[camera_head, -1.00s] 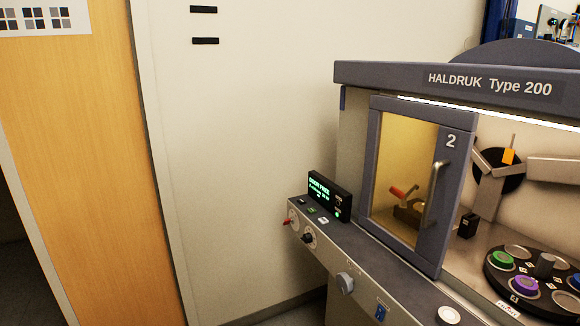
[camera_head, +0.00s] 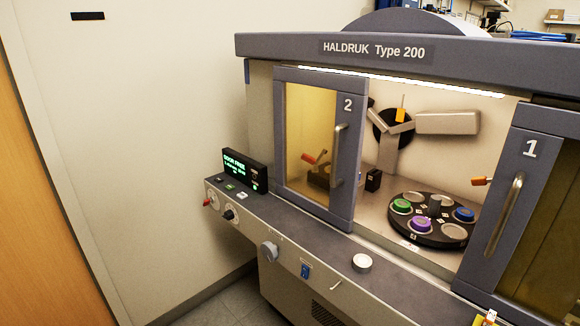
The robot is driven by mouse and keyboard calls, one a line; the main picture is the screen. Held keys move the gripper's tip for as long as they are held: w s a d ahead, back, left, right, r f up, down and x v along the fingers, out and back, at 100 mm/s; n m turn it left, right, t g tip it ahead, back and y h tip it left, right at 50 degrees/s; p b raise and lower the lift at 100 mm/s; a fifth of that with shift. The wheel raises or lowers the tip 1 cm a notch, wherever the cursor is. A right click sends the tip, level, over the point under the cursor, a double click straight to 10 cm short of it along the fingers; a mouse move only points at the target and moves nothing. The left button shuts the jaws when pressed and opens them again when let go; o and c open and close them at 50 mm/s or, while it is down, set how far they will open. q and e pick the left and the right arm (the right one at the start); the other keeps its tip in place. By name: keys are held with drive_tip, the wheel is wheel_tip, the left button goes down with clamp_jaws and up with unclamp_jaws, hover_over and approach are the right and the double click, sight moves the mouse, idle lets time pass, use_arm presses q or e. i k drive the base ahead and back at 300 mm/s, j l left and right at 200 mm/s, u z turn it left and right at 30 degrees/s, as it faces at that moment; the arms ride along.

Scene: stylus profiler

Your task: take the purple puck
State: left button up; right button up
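The purple puck (camera_head: 421,226) sits in a front slot of a round black carousel (camera_head: 398,232) inside the Haldruk Type 200 machine. A green puck (camera_head: 401,206) sits to its left and a blue puck (camera_head: 464,214) to its right on the same carousel. A slot at the front right (camera_head: 453,232) shows a pale, bare disc. The opening between door 2 (camera_head: 345,165) and door 1 (camera_head: 515,190) leaves the carousel visible.
Both doors have vertical metal handles. A three-armed mechanism (camera_head: 393,128) with an orange tab stands behind the carousel. A small display with green text (camera_head: 240,170), knobs and a white round cap (camera_head: 361,263) are on the front ledge. Floor shows at the lower left.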

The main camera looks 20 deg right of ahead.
sight(419, 224)
drive_tip(key=z, duration=1.55)
